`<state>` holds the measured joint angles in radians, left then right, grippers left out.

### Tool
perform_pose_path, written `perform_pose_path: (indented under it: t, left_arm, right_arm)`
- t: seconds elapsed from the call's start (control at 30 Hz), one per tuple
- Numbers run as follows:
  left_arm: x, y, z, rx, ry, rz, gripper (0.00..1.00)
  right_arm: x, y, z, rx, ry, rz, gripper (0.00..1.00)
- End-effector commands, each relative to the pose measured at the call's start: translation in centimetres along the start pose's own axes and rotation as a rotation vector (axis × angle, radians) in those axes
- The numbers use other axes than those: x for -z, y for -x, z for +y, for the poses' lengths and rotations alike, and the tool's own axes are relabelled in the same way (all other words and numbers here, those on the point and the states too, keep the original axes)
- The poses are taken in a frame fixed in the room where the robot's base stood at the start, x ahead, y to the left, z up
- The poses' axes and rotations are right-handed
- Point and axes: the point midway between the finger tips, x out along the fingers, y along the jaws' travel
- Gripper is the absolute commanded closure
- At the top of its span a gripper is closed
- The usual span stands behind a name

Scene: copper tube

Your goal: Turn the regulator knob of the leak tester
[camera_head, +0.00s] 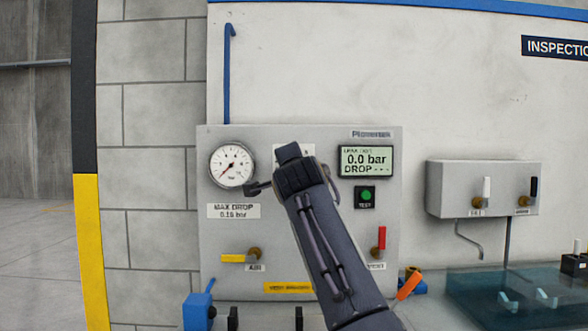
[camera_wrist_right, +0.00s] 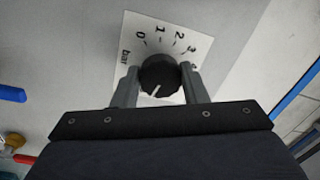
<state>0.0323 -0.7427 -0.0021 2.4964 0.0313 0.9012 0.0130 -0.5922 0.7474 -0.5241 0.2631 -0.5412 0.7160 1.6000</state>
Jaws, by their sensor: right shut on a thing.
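The regulator knob (camera_wrist_right: 160,76) is a round black knob with a white pointer line on a white scale plate (camera_wrist_right: 190,46) marked in bar. In the right wrist view my right gripper (camera_wrist_right: 161,80) is shut on the knob, one finger on each side. The pointer line aims toward the gripper, away from the printed numbers. In the head view my right arm covers the knob on the grey leak tester panel (camera_head: 300,230). The round gauge (camera_head: 232,165) has its needle toward the lower left. The display (camera_head: 366,161) reads 0.0 bar. My left gripper is not in view.
A green test button (camera_head: 367,195) sits below the display. A yellow-handled valve (camera_head: 233,258) is at lower left of the panel and a red-handled valve (camera_head: 382,238) at lower right. A grey box with two levers (camera_head: 483,190) hangs to the right. A blue clamp (camera_head: 198,310) stands in front.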

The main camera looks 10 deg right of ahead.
Motion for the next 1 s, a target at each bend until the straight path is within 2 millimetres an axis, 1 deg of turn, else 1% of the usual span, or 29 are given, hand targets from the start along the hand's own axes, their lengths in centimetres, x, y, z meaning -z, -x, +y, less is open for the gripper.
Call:
perform_pose_path:
  t: [0.47,0.5,0.63,0.9,1.0]
  left_arm:
    - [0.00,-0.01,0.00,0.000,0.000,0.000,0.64]
    - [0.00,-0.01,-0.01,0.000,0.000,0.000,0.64]
    - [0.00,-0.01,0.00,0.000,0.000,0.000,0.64]
    - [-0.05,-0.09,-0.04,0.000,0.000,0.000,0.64]
    - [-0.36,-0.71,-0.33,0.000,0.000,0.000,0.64]
  right_arm:
    - [-0.06,-0.02,-0.02,0.001,-0.012,0.000,0.83]
    - [-0.06,-0.02,-0.02,0.001,-0.012,0.000,0.57]
    - [-0.04,-0.01,-0.02,0.001,-0.012,0.000,0.40]
    - [-0.01,0.08,0.00,0.001,-0.012,0.001,0.40]
    - [-0.14,0.80,0.14,0.003,-0.013,0.000,0.40]
